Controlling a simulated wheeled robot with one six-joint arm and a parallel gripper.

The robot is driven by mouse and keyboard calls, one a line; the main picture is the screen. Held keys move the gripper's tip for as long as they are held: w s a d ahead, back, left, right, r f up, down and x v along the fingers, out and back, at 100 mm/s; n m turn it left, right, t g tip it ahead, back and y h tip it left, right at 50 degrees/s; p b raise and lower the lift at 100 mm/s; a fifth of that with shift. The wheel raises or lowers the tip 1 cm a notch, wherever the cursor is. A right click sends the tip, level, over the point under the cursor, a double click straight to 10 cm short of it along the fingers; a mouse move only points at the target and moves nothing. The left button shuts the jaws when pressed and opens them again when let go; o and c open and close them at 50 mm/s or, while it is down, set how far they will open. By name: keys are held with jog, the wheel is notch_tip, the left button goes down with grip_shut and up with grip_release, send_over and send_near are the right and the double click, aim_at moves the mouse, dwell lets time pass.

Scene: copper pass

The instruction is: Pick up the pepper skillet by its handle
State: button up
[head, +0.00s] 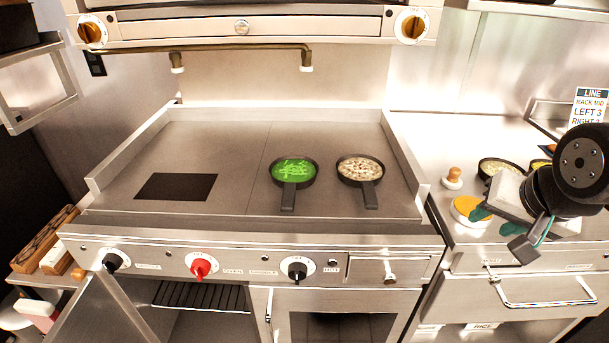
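The pepper skillet (293,172) is a small dark pan filled with bright green pieces. It sits on the flat griddle (225,145), right of centre. Its dark handle (288,198) points toward the griddle's front edge. My gripper (522,221) is at the far right over the side counter, well away from the skillet. Its two teal fingers look spread apart with nothing seen between them. My arm hides part of the counter.
A second skillet (360,170) with pale pieces sits close right of the pepper skillet. A dark square (176,187) lies on the griddle's left. A yellow-topped round container (466,210) and a wooden-knobbed item (453,178) stand on the right counter. An oven door (118,308) hangs open below.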

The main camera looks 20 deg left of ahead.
jog(key=w+a+f+m+t+y, duration=0.25)
jog(key=w+a, duration=0.25)
jog(key=a, duration=0.3)
jog(key=w+a+f+m+t+y, duration=0.1)
jog(key=w+a+f+t+y, duration=0.15)
jog(key=w+a, duration=0.5)
jog(key=s+a+f+m+y, duration=0.1)
jog(key=s+a+f+y, duration=0.1)
jog(key=a, duration=0.3)
jog(key=s+a+f+m+t+y, duration=0.1)
jog(key=s+a+y, duration=0.1)
jog(key=a, duration=0.3)
jog(key=s+a+f+m+y, duration=0.1)
jog(key=s+a+f+y, duration=0.1)
jog(key=a, duration=0.3)
jog(key=shift+s+a+f+t, duration=0.15)
jog(key=shift+s+f+t, duration=0.2)
jog(key=shift+t, duration=0.05)
jog(key=shift+a, duration=0.3)
jog(key=x, duration=0.7)
jog(key=shift+s+a+r, duration=0.15)
jog(key=shift+a, duration=0.15)
grip_shut()
